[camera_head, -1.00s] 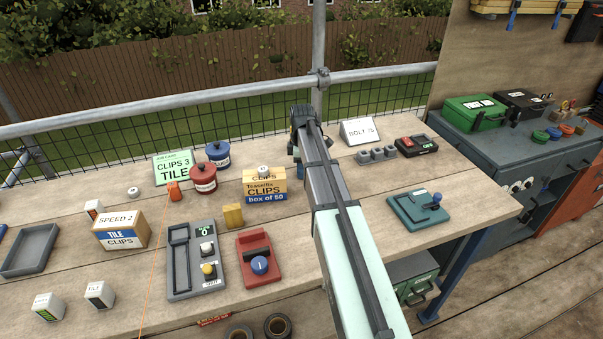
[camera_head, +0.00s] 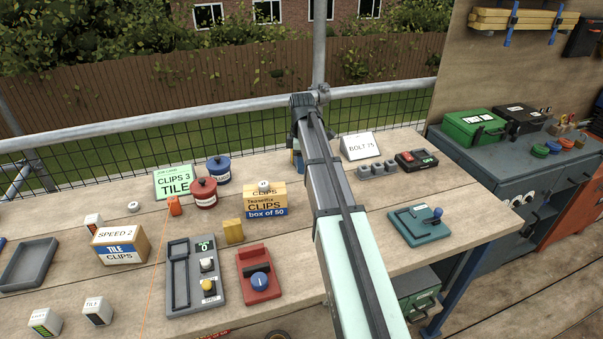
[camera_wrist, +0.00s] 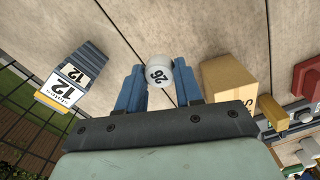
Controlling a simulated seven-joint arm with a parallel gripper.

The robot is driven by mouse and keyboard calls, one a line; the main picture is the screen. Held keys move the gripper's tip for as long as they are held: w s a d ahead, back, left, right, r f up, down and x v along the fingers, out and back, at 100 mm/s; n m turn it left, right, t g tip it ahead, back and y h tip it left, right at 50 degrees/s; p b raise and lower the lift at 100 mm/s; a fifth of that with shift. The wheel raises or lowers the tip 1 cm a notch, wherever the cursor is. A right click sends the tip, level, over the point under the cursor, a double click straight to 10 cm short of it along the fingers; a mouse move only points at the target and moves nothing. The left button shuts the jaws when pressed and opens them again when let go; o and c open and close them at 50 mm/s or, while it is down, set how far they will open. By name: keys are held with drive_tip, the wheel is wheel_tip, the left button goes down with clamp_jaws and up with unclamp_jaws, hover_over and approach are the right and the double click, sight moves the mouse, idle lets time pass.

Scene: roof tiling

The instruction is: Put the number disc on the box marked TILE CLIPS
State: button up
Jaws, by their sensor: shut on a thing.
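The number disc (camera_wrist: 158,70) is white and round, with dark digits that look like 26. In the wrist view it sits between the blue fingers of my gripper (camera_wrist: 160,84), which is shut on it. In the head view the arm mostly hides my gripper (camera_head: 297,158); the disc does not show there. The box marked TILE CLIPS (camera_head: 121,252) stands on the bench at the left, with SPEED 2 on its bare top. My gripper is well to the right of it and farther back.
A clips box marked box of 50 (camera_head: 266,203) carries another white disc (camera_head: 264,186). Red and blue pots, a green card (camera_head: 174,181), a yellow block (camera_head: 233,232) and a grey switch panel (camera_head: 192,290) stand around it. A stack marked 12 (camera_wrist: 70,80) is left of my gripper.

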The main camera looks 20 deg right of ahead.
drive_tip(key=shift+a+r, duration=0.1)
drive_tip(key=shift+r, duration=0.7)
drive_tip(key=a+r+n, duration=0.1)
drive_tip(key=a+n, duration=0.1)
drive_tip(key=a, duration=1.3)
drive_tip(key=s+a+r+n, duration=0.1)
drive_tip(key=a+r+n, duration=0.1)
drive_tip(key=a, duration=1.3)
drive_tip(key=shift+r+n, duration=0.2)
drive_tip(key=shift+n, duration=0.1)
drive_tip(key=s+a+r, duration=0.1)
drive_tip(key=a, duration=0.3)
drive_tip(key=s+a+n, duration=0.1)
drive_tip(key=s+a, duration=0.1)
drive_tip(key=a, duration=0.3)
drive_tip(key=s+a+r+n, duration=0.1)
drive_tip(key=s+a, duration=0.1)
drive_tip(key=a, duration=0.3)
drive_tip(key=shift+a+r, duration=0.15)
drive_tip(key=shift+r, duration=0.15)
wheel_tip(320, 180, up, 3)
drive_tip(key=n, duration=0.2)
hover_over(115, 234)
drive_tip(key=shift+t+y, duration=0.4)
drive_tip(key=shift+s+f, duration=0.15)
drive_tip(key=shift+f, duration=4.45)
drive_tip(key=shift+f, duration=0.15)
drive_tip(key=o, duration=1)
